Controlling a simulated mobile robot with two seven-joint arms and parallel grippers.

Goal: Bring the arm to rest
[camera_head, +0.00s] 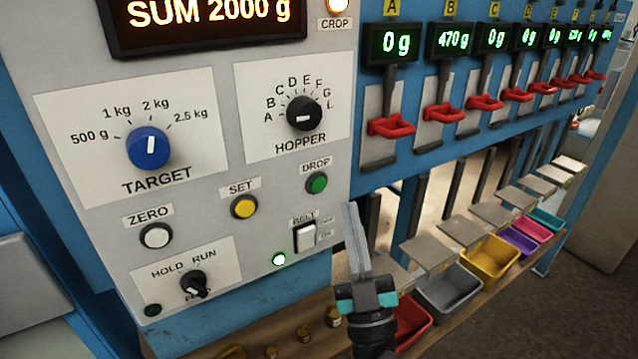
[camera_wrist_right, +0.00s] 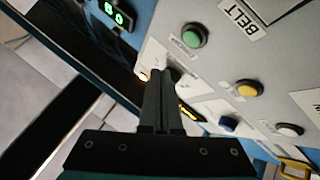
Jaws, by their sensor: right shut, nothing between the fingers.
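My right gripper (camera_head: 357,240) is in front of the lower right part of the grey control panel (camera_head: 215,190), pointing up. Its fingers are together with nothing between them. In the right wrist view the gripper (camera_wrist_right: 163,85) shows as dark closed fingers, with the panel behind them. In the head view the belt switch (camera_head: 305,236) is just left of the fingertips, and the green DROP button (camera_head: 316,182) is above them. I cannot tell whether the fingers touch the panel. My left gripper is not in view.
The panel carries a blue TARGET knob (camera_head: 149,148), a black HOPPER knob (camera_head: 304,114), and a yellow SET button (camera_head: 244,207). Red handles (camera_head: 391,126) line the right side. Coloured bins, including a red bin (camera_head: 413,322) and a yellow bin (camera_head: 490,258), stand below. Floor is clear at far right.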

